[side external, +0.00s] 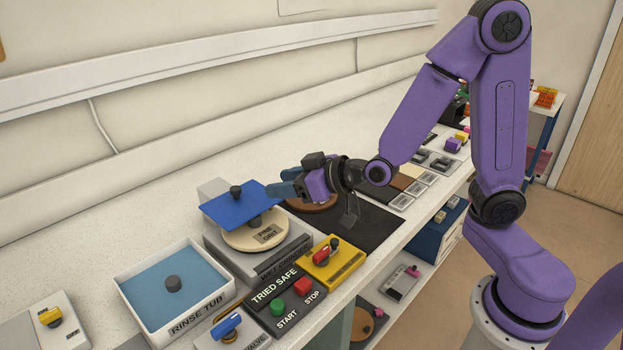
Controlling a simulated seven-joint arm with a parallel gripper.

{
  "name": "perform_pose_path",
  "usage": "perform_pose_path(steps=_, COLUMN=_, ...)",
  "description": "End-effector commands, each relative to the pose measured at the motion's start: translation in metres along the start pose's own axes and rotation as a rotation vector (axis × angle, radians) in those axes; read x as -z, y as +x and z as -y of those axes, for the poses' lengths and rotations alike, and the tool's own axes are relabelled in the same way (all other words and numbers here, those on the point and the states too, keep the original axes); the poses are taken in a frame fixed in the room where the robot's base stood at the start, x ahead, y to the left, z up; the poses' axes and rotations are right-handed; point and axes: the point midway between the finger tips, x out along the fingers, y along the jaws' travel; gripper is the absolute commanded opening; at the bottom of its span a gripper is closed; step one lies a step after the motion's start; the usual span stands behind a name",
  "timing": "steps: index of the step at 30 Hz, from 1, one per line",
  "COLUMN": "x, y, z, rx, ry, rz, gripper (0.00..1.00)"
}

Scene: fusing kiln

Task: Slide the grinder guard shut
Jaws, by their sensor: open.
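The grinder guard (222,208) is a flat blue plate with a dark knob (236,192) on top. It sits above the wet grinder (215,238) and covers the back left part of the pale round wheel marked FINE GRIT (268,236). The front right part of the wheel is uncovered. My gripper (280,188) points left with its teal fingers apart and empty. The fingertips are beside the guard's right edge, to the right of the knob. I cannot tell whether they touch the guard.
The rinse tub (202,311) stands left of the grinder. A yellow switch box with a red handle (344,268) and a START/STOP panel (273,306) stand in front. A dark mat (368,232) lies to the right.

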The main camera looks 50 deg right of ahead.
Motion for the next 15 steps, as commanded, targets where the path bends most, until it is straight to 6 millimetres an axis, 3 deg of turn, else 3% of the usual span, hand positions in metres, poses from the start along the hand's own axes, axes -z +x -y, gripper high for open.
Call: perform_pose_path(steps=15, x=0.001, y=-0.039, z=0.0, rx=0.0, ry=0.0, rz=-0.002, gripper=0.52)
